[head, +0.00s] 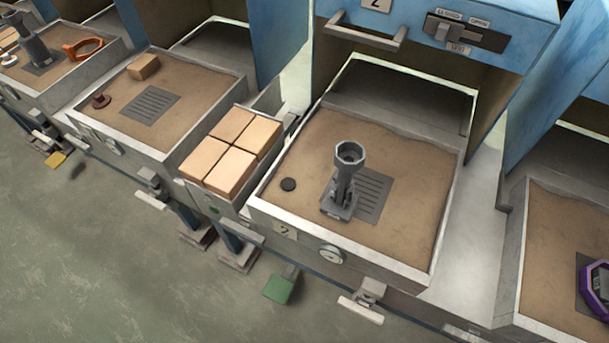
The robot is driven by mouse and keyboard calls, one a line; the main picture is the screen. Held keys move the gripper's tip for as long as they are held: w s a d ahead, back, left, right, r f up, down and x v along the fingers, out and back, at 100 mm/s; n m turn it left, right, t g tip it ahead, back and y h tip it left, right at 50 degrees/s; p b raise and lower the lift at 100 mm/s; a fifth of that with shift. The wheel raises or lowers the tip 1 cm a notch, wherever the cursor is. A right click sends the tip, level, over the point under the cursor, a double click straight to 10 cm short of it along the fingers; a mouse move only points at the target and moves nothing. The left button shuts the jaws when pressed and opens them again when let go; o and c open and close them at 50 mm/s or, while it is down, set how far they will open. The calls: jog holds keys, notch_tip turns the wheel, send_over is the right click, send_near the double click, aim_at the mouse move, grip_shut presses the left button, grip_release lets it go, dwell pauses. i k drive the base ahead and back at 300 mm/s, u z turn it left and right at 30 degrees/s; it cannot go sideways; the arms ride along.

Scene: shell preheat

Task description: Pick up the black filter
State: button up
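A small black round disc (288,184), which looks like the black filter, lies flat on the brown sand bed of the tray (335,246) at station 2. It is near the tray's left wall, left of a grey tool-like piece (344,180) that stands upright beside a slotted grate (373,193). Nothing covers the disc. My gripper is not in view.
Tan blocks (231,150) fill a bin left of the tray. A blue cabinet (440,30) with a handle stands above the tray's back. Another sand tray (150,104) holds a block and a brown piece. Open floor (110,270) lies at the lower left.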

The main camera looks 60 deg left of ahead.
aim_at(288, 184)
jog(key=u, duration=4.65)
jog(key=i, duration=2.35)
jog(key=z, duration=2.75)
